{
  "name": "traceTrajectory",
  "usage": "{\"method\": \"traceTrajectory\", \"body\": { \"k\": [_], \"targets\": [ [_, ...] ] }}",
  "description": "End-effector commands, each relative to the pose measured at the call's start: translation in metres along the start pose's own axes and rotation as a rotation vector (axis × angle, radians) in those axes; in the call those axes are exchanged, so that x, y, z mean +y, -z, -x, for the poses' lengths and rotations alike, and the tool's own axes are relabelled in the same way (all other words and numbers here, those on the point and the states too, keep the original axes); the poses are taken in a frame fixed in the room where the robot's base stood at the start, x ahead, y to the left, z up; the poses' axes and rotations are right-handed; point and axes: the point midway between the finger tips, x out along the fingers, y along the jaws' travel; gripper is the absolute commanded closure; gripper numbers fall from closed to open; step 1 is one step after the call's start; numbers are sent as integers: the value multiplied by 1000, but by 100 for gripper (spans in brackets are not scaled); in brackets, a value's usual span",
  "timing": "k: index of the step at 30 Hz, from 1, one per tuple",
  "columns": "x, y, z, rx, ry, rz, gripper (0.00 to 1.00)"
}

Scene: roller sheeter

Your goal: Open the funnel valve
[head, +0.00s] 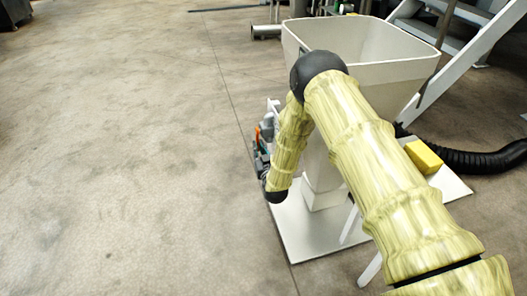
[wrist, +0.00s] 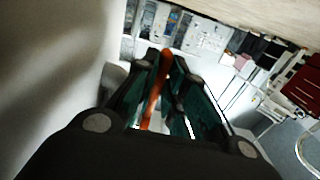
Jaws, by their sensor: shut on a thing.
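The funnel (head: 375,42) is a large cream-white hopper on a pale base plate (head: 300,236), right of centre in the head view. My gripper (head: 259,150) is at the left side of the funnel's lower part, partly hidden behind my own arm. In the wrist view my gripper's dark green and black fingers (wrist: 166,80) are closed around a narrow orange handle (wrist: 156,93). A bit of orange (head: 257,134) also shows beside the gripper in the head view. The valve body is hidden in both views.
A yellow block (head: 423,157) sits on the base plate's right side. A black corrugated hose (head: 488,161) runs off to the right. White stairs (head: 448,75) rise behind the funnel. The concrete floor on the left is clear.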

Motion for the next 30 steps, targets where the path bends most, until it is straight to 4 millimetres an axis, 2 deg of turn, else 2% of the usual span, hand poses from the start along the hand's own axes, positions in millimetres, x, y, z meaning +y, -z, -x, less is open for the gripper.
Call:
{"method": "traceTrajectory", "body": {
  "k": [11, 12, 15, 25, 30],
  "targets": [
    [0, 1, -2, 6, 0, 0, 100],
    [-1, 1, -2, 6, 0, 0, 82],
    [-1, 1, -2, 6, 0, 0, 66],
    [0, 1, 0, 5, 0, 0, 66],
    [0, 0, 14, 2, 0, 0, 66]
  ]
}}
